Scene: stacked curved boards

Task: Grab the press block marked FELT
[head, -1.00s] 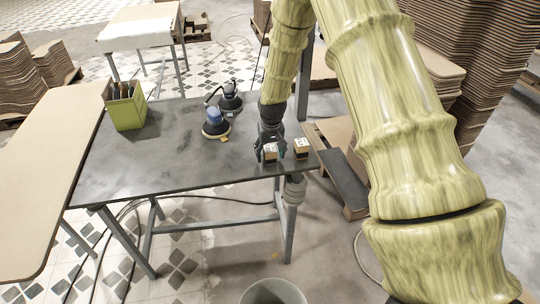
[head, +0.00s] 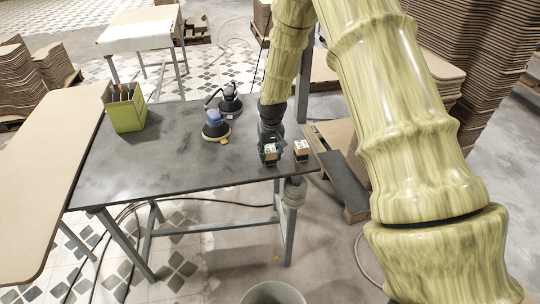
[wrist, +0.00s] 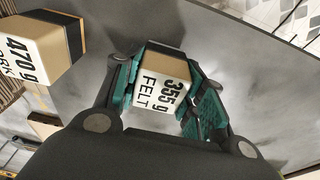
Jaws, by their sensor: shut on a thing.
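The press block marked FELT (wrist: 160,88), a small tan and dark block with a white "355 g FELT" label, sits between the green fingers of my gripper (wrist: 164,100) in the wrist view. My gripper is shut on it, a finger on each side. In the head view the FELT block (head: 269,153) is at the right front part of the dark table, under my gripper (head: 271,148). I cannot tell whether the block touches the tabletop.
A second block, labelled 470 g (wrist: 40,48), stands just beside it; it also shows in the head view (head: 301,150) near the table's right edge. Two sanders (head: 215,128) and a green bin (head: 127,110) stand further left on the dark table (head: 160,165). The front middle is clear.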

